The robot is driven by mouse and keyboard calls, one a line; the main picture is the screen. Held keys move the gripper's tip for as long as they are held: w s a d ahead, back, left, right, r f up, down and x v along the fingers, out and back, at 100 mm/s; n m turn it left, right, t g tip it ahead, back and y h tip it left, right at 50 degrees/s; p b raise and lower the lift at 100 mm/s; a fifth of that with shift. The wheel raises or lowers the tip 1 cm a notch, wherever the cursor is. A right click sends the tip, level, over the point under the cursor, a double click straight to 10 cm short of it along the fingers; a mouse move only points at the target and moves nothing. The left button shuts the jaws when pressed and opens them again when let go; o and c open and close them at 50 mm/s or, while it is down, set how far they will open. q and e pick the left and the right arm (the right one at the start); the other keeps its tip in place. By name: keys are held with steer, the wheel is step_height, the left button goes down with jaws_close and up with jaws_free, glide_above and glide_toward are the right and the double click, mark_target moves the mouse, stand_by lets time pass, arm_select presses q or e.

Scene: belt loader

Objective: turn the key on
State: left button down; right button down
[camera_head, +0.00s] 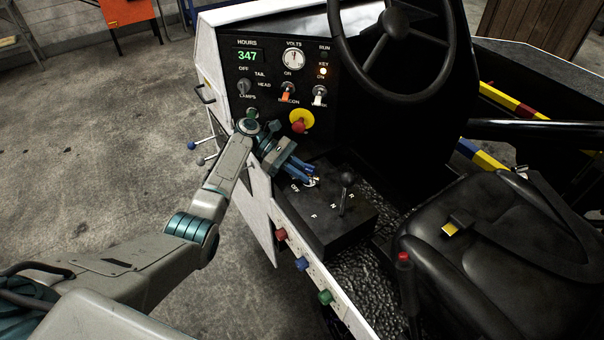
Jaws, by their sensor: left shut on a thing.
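My left gripper (308,176) reaches in from the left, past the dash, down to the black console (330,215) beside the seat. Its blue fingers are shut on the key (314,183), a small silvery thing at the console's upper left, mostly hidden by the fingers. An "OFF" label shows just below it; the key's exact angle cannot be told. My right gripper is not in view.
A black shift lever (346,190) stands just right of my gripper. The steering wheel (395,45) is above, and the seat (500,230) is to the right. A red button on yellow (299,122) is close above my wrist. Coloured knobs (302,264) line the side panel.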

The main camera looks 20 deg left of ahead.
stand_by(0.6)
arm_select(q)
steer(key=c, duration=1.4)
jaws_free()
steer(key=b+v, duration=0.3)
steer(key=v, duration=0.6)
steer(key=shift+w+a, duration=0.2)
steer(key=shift+a, duration=0.1)
steer(key=shift+a+r+b, duration=0.3)
steer(key=shift+a+r, duration=0.05)
steer(key=shift+a, duration=0.2)
